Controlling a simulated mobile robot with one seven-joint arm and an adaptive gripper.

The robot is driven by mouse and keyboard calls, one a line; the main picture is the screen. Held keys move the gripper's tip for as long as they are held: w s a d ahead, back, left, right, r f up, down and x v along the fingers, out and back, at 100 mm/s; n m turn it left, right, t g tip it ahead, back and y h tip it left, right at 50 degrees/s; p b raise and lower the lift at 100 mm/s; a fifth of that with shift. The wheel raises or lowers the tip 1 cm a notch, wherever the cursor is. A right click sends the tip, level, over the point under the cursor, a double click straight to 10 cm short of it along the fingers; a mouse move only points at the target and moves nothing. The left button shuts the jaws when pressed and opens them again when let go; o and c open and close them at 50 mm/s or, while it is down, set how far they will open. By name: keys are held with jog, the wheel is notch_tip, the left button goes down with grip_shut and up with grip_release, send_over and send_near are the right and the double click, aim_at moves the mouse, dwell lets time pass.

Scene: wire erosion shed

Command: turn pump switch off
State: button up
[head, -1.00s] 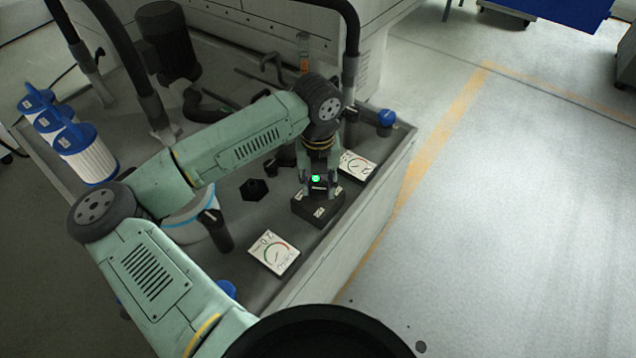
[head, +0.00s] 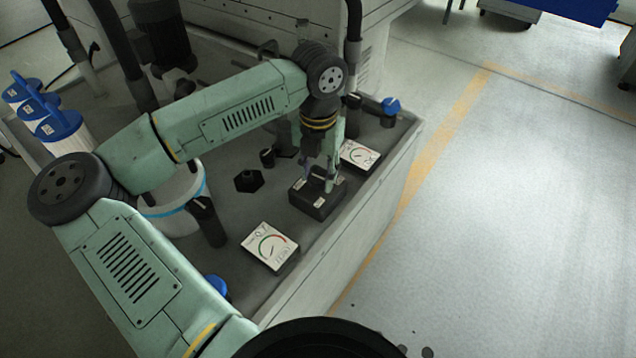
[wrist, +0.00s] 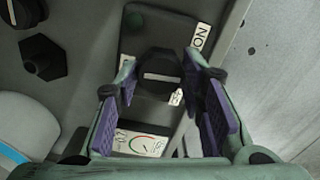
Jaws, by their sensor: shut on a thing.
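The pump switch is a black box (head: 316,206) on the grey tank top; it also shows in the wrist view (wrist: 143,40). Its round black knob (wrist: 160,70) carries a white line, which lies roughly crosswise in the wrist view. An ON label (wrist: 200,37) is at the upper right and another label, partly hidden, is at the lower right.
White gauges stand on both sides of the box, one nearer (head: 270,244) and one behind (head: 361,155). A black hexagonal fitting (head: 248,181) and a black cylinder (head: 209,222) are to the left. A blue-topped valve (head: 390,106) is near the tank's right edge.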

aim_at(318, 176)
jog(key=m+b, duration=0.1)
jog(key=m, duration=0.1)
jog(key=m+b, duration=0.1)
jog(key=b, duration=0.1)
jog(key=shift+f+m, duration=0.2)
jog(key=shift+m, duration=0.2)
jog(key=shift+r+m+b, duration=0.2)
jog(key=shift+m+b, duration=1.2)
jog(key=shift+m, duration=0.3)
jog(key=shift+d, duration=0.1)
jog(key=o, duration=1.1)
jog(key=shift+o, duration=0.2)
jog(key=shift+r, duration=0.15)
notch_tip(318, 176, up, 12)
